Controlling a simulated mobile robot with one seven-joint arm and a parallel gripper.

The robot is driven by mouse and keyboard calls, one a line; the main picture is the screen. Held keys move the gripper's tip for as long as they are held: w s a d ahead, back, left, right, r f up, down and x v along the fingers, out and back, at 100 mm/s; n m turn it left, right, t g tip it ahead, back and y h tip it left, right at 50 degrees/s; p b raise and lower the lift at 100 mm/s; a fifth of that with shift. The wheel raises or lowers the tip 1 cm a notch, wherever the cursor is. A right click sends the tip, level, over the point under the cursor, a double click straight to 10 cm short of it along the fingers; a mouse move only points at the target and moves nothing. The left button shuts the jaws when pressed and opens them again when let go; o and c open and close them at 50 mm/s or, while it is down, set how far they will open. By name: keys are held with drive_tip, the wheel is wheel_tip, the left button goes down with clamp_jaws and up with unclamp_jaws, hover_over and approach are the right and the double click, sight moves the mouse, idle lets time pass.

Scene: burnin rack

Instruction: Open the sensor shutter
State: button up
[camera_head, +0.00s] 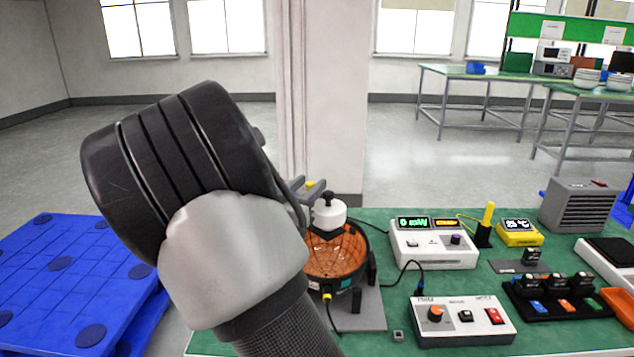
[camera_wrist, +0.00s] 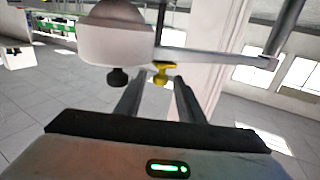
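The sensor head is a white rounded body (camera_head: 328,215) with a black knob, above an orange-lined round bowl (camera_head: 345,258) in a dark housing. In the wrist view the white body (camera_wrist: 122,40) fills the upper left, with a black knob (camera_wrist: 118,77) and a small yellow tab (camera_wrist: 162,72). The yellow tab, which may be the shutter's handle, also shows in the head view (camera_head: 310,184). My gripper (camera_wrist: 160,85) has its two fingers apart, with the tab in line with the gap near their tips. Contact cannot be told. My wrist hides part of the gripper in the head view.
On the green bench are a white meter box (camera_head: 432,248) with lit displays, a control box (camera_head: 462,320) with knobs, a black tray (camera_head: 555,300) of small parts, a yellow display unit (camera_head: 518,233) and a grey finned box (camera_head: 578,205). A blue pallet (camera_head: 70,270) lies left.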

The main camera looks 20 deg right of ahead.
drive_tip(key=x, duration=0.5)
drive_tip(key=shift+w+d+b, duration=0.1)
drive_tip(key=shift+w+b, duration=0.1)
drive_tip(key=shift+b, duration=0.15)
clamp_jaws()
